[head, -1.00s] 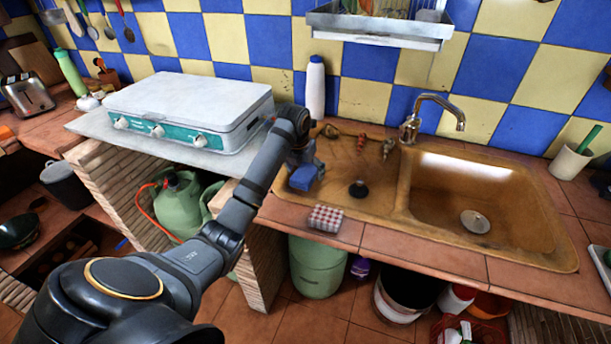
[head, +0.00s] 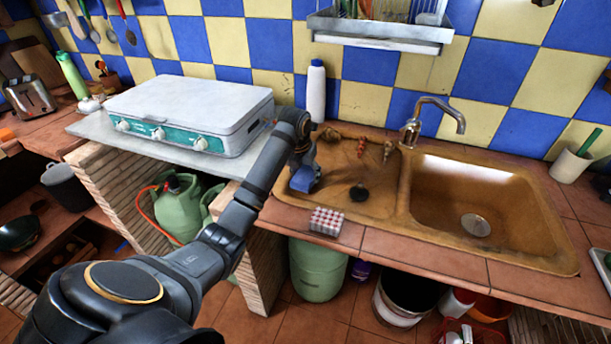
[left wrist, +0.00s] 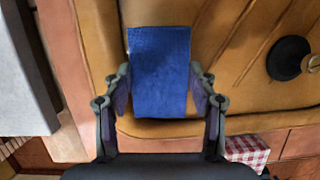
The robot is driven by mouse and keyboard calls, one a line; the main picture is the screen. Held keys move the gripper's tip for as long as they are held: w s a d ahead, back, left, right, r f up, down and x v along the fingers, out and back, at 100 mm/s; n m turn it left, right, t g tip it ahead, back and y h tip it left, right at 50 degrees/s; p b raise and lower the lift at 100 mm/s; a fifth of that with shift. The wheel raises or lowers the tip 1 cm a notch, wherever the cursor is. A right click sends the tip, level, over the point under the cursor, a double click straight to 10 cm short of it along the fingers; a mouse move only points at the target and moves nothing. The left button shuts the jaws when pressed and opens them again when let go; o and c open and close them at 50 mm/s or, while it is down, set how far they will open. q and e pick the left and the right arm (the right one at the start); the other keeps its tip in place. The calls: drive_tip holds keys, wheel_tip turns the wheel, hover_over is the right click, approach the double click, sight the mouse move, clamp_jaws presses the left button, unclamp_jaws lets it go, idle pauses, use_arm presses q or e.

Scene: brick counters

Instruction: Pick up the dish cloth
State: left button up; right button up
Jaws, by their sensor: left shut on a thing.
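The blue dish cloth (head: 305,179) is at the left side of the sink's drainboard, beside the stove. My left gripper (left wrist: 160,88) is shut on it, with one finger on each side. In the left wrist view the blue cloth (left wrist: 160,65) is a flat blue rectangle between the fingers and past their tips. In the head view my own wrist partly hides the gripper. I cannot tell whether the cloth still touches the drainboard. My right gripper is not in view.
A red-and-white checked folded cloth (head: 326,221) lies on the counter's front edge. The brown sink (head: 480,200) has a tap (head: 430,115) behind it. A white bottle (head: 316,92) stands at the wall. A white stove (head: 190,100) is left. A dish rack (head: 380,30) hangs above.

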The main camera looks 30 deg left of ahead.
sight(307, 180)
use_arm(q)
drive_tip(key=v, duration=0.2)
drive_tip(key=d+v, duration=0.1)
drive_tip(key=v, duration=0.3)
drive_tip(key=shift+d+r, duration=0.15)
drive_tip(key=shift+d, duration=0.15)
drive_tip(key=p+v, duration=0.2)
drive_tip(key=v, duration=0.1)
drive_tip(key=shift+s+d+p, duration=0.15)
drive_tip(key=shift+d+p, duration=0.2)
drive_tip(key=s+d+r+p, duration=0.3)
drive_tip(key=s+d+p, duration=0.4)
drive_tip(key=p, duration=0.3)
drive_tip(key=shift+r, duration=0.35)
drive_tip(key=shift+s, duration=0.1)
drive_tip(key=o, duration=0.4)
drive_tip(key=shift+c, duration=0.2)
drive_tip(key=c, duration=0.3)
drive_tip(key=shift+c, duration=0.2)
